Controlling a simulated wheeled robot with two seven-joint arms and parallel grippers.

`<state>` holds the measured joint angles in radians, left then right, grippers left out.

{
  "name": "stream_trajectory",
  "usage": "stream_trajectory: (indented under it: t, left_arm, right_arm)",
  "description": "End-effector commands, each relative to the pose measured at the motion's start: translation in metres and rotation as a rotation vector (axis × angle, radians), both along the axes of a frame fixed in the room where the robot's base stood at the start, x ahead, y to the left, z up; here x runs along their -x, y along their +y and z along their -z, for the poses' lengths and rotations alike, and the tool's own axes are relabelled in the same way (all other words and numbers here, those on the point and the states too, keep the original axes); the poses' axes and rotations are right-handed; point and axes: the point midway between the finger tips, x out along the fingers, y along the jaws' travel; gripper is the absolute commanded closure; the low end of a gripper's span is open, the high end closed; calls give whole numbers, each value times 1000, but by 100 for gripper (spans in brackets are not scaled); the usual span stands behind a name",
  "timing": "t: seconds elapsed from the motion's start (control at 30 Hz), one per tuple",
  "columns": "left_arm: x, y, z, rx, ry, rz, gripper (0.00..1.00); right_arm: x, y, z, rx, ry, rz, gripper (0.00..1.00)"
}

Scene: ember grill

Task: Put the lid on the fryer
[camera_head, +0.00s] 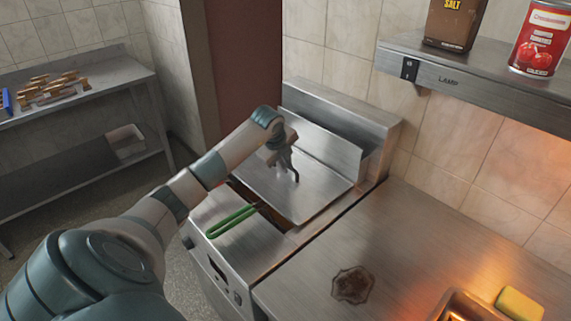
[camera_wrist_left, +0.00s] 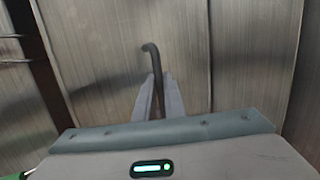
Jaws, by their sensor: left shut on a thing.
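The fryer lid (camera_head: 322,172) is a flat steel plate with a dark hooked handle (camera_head: 296,176). It lies over the back part of the fryer (camera_head: 206,219), in front of the raised back panel. A dark opening shows along its front edge. I cannot tell if the lid rests fully on the rim. My left gripper (camera_head: 288,164) is above the lid and shut on its handle. In the left wrist view, the fingers (camera_wrist_left: 158,95) close around the handle (camera_wrist_left: 151,58), whose bent end sticks out past them. My right gripper is not in view.
A green basket handle (camera_head: 230,222) sticks out over the fryer's front. A steel counter (camera_head: 410,235) adjoins on the right, with a yellow sponge (camera_head: 519,304). A shelf (camera_head: 470,84) above bears a salt box (camera_head: 455,22) and a red can (camera_head: 540,40). A side table (camera_head: 112,75) stands left.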

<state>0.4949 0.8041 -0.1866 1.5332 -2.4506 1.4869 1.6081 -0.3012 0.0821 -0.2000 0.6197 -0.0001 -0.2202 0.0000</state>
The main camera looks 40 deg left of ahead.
Motion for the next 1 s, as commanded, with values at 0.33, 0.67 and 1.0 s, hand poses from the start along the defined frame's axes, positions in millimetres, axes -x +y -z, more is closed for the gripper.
stream_trajectory:
  t: [0.33,0.67,1.0]
  left_arm:
    - [-1,1,2,-1,-3,0,100]
    - [-1,0,4,-1,-3,0,100]
    - [-1,0,8,-1,-3,0,69]
  right_arm:
    - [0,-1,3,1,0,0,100]
    - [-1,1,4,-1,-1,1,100]
    - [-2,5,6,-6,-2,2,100]
